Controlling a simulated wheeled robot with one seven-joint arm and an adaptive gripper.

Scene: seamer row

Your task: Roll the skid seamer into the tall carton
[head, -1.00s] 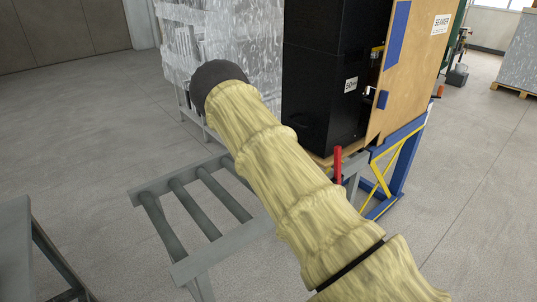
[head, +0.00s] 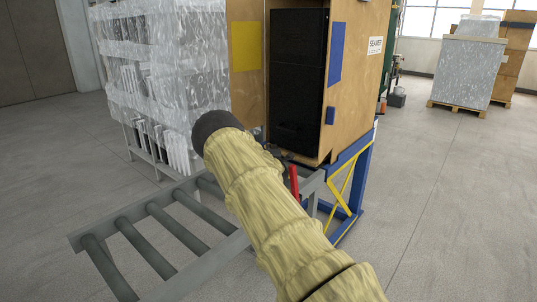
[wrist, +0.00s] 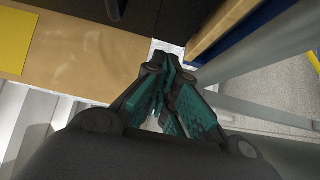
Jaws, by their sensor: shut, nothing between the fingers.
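The skid seamer (head: 298,90), a tall black cabinet, stands upright between the brown side walls of the tall carton (head: 357,75) in the head view. Its front face looks set a little behind the carton's open front edge. The right wall carries a SEAMER label and blue patches; the left wall has a yellow patch. My gripper (wrist: 168,68) shows in the wrist view with its teal-padded fingers together and empty. A dark surface, probably the seamer (wrist: 125,10), lies beyond the fingertips. In the head view my sleeved arm covers part of the carton's front; I cannot make out the fingers there.
A grey roller conveyor (head: 186,277) leads up to the carton, with a red lever (head: 294,182) at its end. A blue stand (head: 350,175) supports the carton. A wrapped stack (head: 165,70) stands left.

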